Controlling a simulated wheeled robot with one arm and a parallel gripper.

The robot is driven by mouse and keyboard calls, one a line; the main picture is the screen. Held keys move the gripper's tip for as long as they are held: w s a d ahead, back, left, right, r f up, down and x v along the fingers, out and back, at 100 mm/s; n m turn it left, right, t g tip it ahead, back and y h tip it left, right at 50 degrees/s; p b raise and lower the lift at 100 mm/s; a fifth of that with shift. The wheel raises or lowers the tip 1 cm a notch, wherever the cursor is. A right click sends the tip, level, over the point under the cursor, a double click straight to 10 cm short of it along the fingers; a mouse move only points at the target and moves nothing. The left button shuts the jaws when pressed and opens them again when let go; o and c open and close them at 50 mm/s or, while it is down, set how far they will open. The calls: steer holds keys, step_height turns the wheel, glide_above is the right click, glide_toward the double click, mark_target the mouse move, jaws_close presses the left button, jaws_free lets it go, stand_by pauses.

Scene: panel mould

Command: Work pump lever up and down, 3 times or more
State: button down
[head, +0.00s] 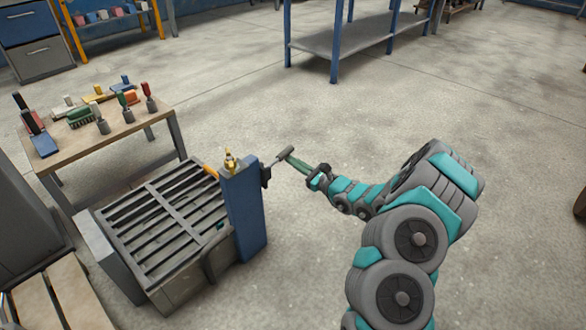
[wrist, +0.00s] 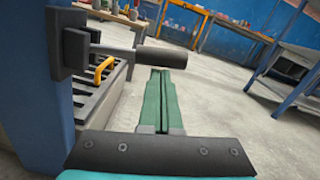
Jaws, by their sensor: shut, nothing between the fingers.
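The pump is a blue upright post (head: 245,212) with a brass fitting (head: 230,161) on top. Its lever (head: 284,153) sticks out to the right from a dark bracket and ends in a thick grey grip. In the wrist view the lever grip (wrist: 168,58) lies crosswise just beyond my fingertips. My gripper (head: 290,160) is shut and empty, its green fingers pressed together and pointing at the lever. In the wrist view the fingers (wrist: 160,72) end right by the grip's near side. I cannot tell whether they touch it.
A slatted metal mould bed (head: 170,225) stands left of the post, with a yellow handle (wrist: 104,69) near it. A wooden table (head: 125,127) with brushes and tools is behind. A blue-legged shelf (head: 350,42) stands at the back. The concrete floor to the right is open.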

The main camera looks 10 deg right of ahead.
step_height(320, 180, up, 2)
steer(key=shift+r+n, duration=0.2)
steer(key=shift+n, duration=1)
steer(key=shift+s+a+r, duration=0.1)
steer(key=shift+a+r, duration=0.1)
steer(key=shift+r, duration=0.35)
steer(key=shift+d+f, duration=0.25)
steer(key=shift+f, duration=0.2)
steer(key=s+d+f+p, duration=0.1)
steer(key=s+d+f, duration=0.2)
steer(key=s+d, duration=0.4)
steer(key=shift+s+d, duration=0.2)
steer(key=shift+d, duration=0.15)
